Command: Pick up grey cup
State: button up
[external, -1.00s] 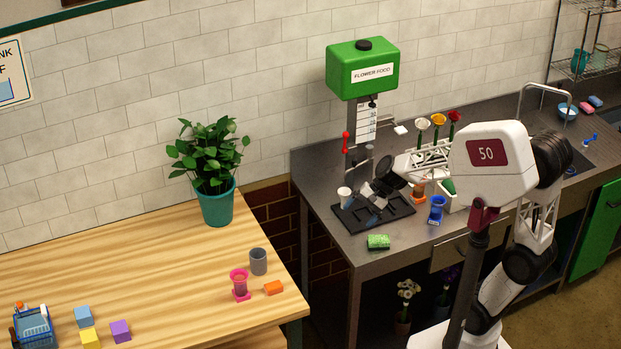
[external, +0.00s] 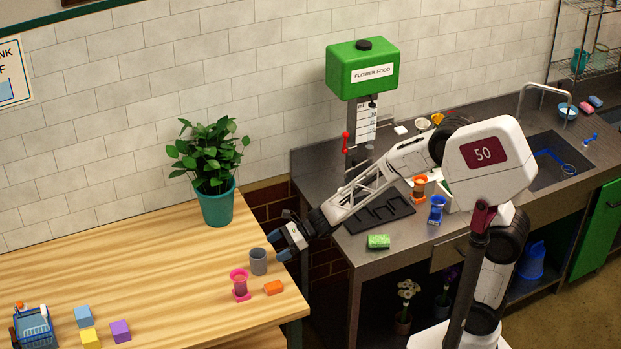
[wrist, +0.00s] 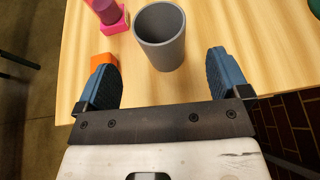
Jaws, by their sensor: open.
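The grey cup (external: 258,261) stands upright on the right part of the wooden table, near its edge. In the wrist view the grey cup (wrist: 161,40) is ahead of my gripper, roughly between the lines of the two fingers and open at the top. My gripper (external: 277,247) is at the table's right edge, close to the cup on its right side. In the wrist view my gripper (wrist: 168,80) has its two blue fingers wide apart with nothing between the tips. I cannot tell whether a finger touches the cup.
A pink vase-like item (external: 240,285) and an orange block (external: 273,288) are close by the cup. A potted plant (external: 217,200) stands at the back of the wooden table (external: 150,270). A green sponge (external: 378,241) lies on the grey counter. The table's middle is clear.

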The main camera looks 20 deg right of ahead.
aim_at(258, 257)
dwell(0.3)
jog(key=shift+x, duration=1.3)
jog(key=shift+a, duration=0.1)
jog(key=shift+x, duration=2.5)
jog(key=c, duration=1.1)
jog(key=shift+o, duration=0.2)
jog(key=shift+r, duration=0.1)
